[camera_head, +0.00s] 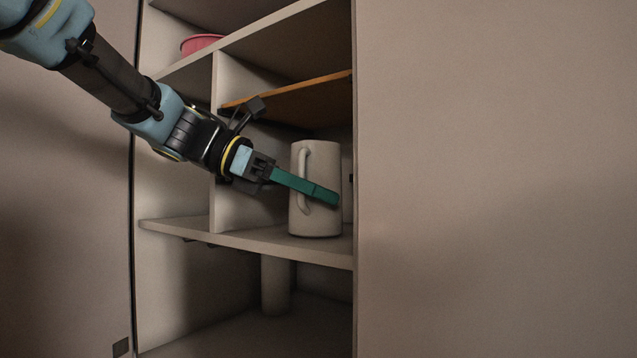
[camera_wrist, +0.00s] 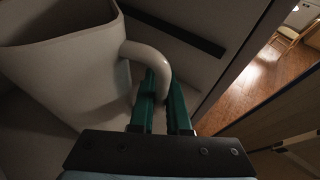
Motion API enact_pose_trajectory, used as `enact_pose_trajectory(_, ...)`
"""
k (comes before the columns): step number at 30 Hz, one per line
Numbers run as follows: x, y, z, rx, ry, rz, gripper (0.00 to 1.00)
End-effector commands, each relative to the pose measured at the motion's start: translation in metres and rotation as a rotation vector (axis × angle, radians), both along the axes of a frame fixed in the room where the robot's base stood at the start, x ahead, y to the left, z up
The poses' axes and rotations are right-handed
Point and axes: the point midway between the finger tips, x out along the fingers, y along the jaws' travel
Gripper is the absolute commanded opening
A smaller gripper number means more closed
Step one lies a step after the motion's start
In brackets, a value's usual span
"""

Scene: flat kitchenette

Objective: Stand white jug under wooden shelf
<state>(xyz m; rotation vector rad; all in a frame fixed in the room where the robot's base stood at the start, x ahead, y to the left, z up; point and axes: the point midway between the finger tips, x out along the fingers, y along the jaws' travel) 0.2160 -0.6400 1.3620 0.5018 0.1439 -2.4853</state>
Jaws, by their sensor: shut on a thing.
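The white jug (camera_head: 328,168) is upright on the middle shelf board of the cabinet, in the right compartment, below the wooden shelf (camera_head: 300,98). Its handle faces toward my arm. My gripper (camera_head: 330,198) has green fingers and reaches in from the left, closed around the handle. In the wrist view the jug (camera_wrist: 60,75) fills the left side, and its handle passes between the green fingers of my gripper (camera_wrist: 163,100). The jug's base appears to touch the board, though a small gap cannot be ruled out.
A vertical divider (camera_head: 214,150) bounds the compartment on the left, and a cabinet panel (camera_head: 490,180) closes the right side. A red bowl (camera_head: 200,43) sits on the upper shelf. A pale cylindrical object (camera_head: 276,284) stands in the lower space.

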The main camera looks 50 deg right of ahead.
Motion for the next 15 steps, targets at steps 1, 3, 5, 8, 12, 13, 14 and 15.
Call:
enact_pose_trajectory(1,-0.0004,0.0005,0.0025,-0.003,-0.001,0.000,0.00)
enact_pose_trajectory(3,-0.0003,0.0006,0.0010,-0.005,-0.001,0.000,0.00)
enact_pose_trajectory(5,-0.0002,0.0006,0.0008,-0.005,-0.001,0.000,0.00)
enact_pose_trajectory(8,-0.0002,0.0007,0.0002,-0.005,-0.001,0.000,0.00)
enact_pose_trajectory(12,0.0000,0.0008,-0.0010,-0.002,-0.001,0.000,0.28)
enact_pose_trajectory(13,-0.0001,0.0009,-0.0010,-0.002,0.000,0.000,0.31)
enact_pose_trajectory(14,-0.0001,0.0009,-0.0010,-0.002,0.000,0.000,0.35)
enact_pose_trajectory(15,-0.0001,0.0009,-0.0009,-0.002,0.000,0.000,0.39)
